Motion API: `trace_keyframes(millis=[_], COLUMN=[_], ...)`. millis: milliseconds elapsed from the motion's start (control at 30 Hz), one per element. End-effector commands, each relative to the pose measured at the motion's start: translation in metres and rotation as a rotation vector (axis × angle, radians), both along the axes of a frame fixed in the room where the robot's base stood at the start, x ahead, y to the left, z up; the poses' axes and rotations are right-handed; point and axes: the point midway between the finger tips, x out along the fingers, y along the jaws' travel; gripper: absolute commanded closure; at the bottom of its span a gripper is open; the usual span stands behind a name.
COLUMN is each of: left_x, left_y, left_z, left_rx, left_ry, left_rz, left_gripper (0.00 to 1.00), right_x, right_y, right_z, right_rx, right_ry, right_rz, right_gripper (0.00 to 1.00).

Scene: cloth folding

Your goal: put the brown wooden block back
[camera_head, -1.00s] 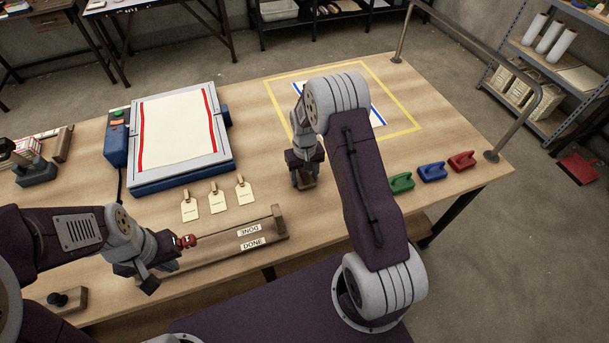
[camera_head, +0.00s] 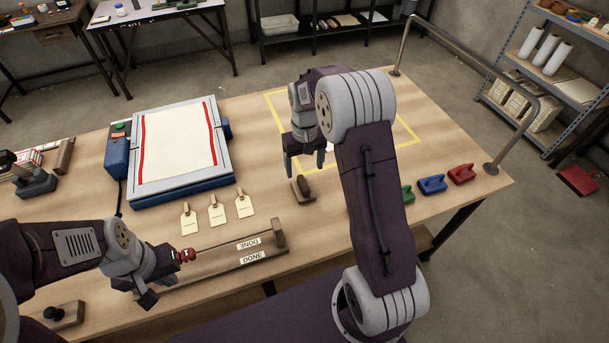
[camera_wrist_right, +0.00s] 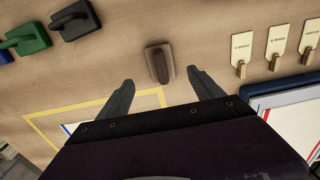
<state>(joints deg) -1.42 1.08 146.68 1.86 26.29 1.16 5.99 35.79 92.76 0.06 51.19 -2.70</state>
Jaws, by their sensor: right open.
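The brown wooden block (camera_head: 303,189) stands on the table, with a raised grip on top, just right of the tags. It also shows in the right wrist view (camera_wrist_right: 159,63). My right gripper (camera_head: 305,170) is open and empty above and beyond the block; in the right wrist view its two fingers (camera_wrist_right: 164,88) are spread, with the block ahead of them and apart from them. My left gripper (camera_head: 158,285) is over the near left of the table, by the red bead on the DONE rack (camera_head: 215,265). Whether its jaws are open is unclear.
A press with a cream cloth (camera_head: 180,145) stands at the back left, with three tags (camera_head: 217,211) before it. Green (camera_head: 407,194), blue (camera_head: 432,184) and red (camera_head: 461,174) blocks line the right side. A yellow taped square (camera_head: 405,132) lies partly behind my right arm.

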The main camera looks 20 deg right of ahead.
Motion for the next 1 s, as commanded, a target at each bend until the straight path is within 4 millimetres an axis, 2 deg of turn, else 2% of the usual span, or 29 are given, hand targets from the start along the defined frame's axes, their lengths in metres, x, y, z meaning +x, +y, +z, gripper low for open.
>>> trace_keyframes(millis=[167,233,267,367,500,633,733,1000], left_x=[0.0,0.0,0.0,0.0,0.0,0.0,0.0,0.0], left_y=[0.0,0.0,0.0,0.0,0.0,0.0,0.0,0.0], left_z=[0.0,0.0,0.0,0.0,0.0,0.0,0.0,0.0], left_rx=[0.0,0.0,0.0,0.0,0.0,0.0,0.0,0.0], left_ry=[0.0,0.0,0.0,0.0,0.0,0.0,0.0,0.0], left_rz=[0.0,0.0,0.0,0.0,0.0,0.0,0.0,0.0], left_gripper=[1.0,1.0,1.0,1.0,1.0,1.0,1.0,1.0], right_x=[-0.001,-0.013,-0.023,-0.069,-0.136,-0.175,-0.184,-0.184], right_y=[0.001,0.007,0.011,0.029,0.045,0.051,0.052,0.052], right_z=[0.005,0.009,0.011,0.018,0.017,0.012,0.01,0.01], right_rx=[0.0,0.001,0.002,0.006,0.011,0.014,0.015,0.015], right_ry=[-0.002,-0.009,-0.013,-0.042,-0.08,-0.098,-0.103,-0.1], right_rz=[0.001,0.005,0.008,0.019,0.03,0.035,0.035,0.034], right_gripper=[0.24,0.24,0.24,0.24,0.24,0.24,0.24,0.24])
